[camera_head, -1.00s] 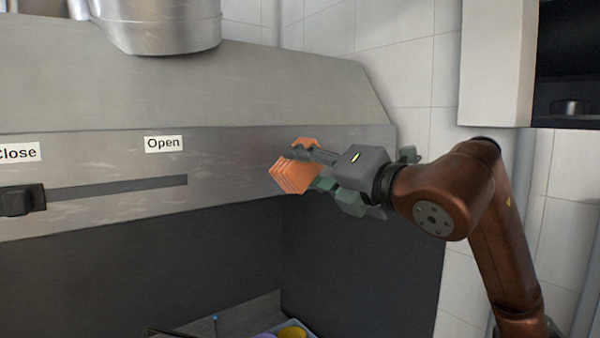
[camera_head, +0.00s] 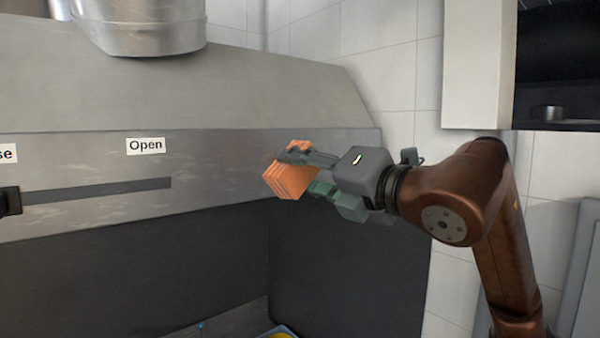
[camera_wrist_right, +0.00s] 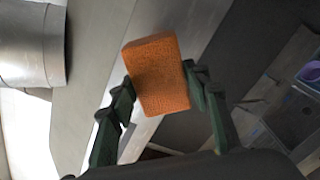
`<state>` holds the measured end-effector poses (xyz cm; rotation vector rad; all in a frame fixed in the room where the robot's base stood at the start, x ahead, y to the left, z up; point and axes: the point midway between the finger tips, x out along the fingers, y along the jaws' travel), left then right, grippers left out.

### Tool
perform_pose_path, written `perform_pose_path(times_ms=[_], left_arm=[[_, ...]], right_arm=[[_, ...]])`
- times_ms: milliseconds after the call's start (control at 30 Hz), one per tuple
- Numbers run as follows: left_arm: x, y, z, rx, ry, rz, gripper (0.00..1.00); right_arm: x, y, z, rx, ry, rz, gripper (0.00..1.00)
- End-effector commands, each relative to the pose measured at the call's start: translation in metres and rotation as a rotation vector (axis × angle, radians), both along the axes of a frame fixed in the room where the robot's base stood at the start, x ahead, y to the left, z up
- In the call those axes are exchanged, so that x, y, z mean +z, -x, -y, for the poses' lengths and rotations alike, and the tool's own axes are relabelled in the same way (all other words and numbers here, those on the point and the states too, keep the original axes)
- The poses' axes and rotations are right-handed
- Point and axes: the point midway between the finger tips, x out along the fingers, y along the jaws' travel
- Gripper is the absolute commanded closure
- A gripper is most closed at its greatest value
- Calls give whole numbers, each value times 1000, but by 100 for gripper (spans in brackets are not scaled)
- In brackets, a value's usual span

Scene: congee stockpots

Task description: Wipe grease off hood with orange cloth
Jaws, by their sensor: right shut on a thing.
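The orange cloth (camera_head: 288,177) is a folded, layered block in front of the hood's front band. My right gripper (camera_head: 303,172) is shut on it, with a finger on either side. In the right wrist view the cloth (camera_wrist_right: 158,75) sits between the two green fingers of my right gripper (camera_wrist_right: 160,90). The grey metal hood (camera_head: 225,150) spans the left and middle of the head view, with pale smudges along its front band. Whether the cloth touches the hood I cannot tell. My left gripper is not in view.
An "Open" label (camera_head: 146,146) and a dark slot with a black slider knob (camera_head: 10,201) are on the hood front. A round metal duct (camera_head: 140,25) rises above. A wall cabinet (camera_head: 478,65) hangs at the right. The space below the hood is dark.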

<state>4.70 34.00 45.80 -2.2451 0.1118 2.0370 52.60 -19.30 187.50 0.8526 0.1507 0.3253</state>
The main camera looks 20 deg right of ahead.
Motion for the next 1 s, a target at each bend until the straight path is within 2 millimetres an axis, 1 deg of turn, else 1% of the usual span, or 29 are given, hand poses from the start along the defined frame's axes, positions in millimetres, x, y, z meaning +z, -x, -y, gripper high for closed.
perform_pose_path(times_ms=[233, 367, 800, 1000], left_arm=[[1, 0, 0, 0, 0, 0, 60], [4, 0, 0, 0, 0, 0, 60], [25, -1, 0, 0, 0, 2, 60], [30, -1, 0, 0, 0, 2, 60]], right_arm=[[0, -1, 0, 0, 0, 0, 75], [2, -6, -2, 0, 0, -1, 75], [15, -47, -18, 1, -1, -1, 75], [17, -60, -22, 1, -1, -1, 75]])
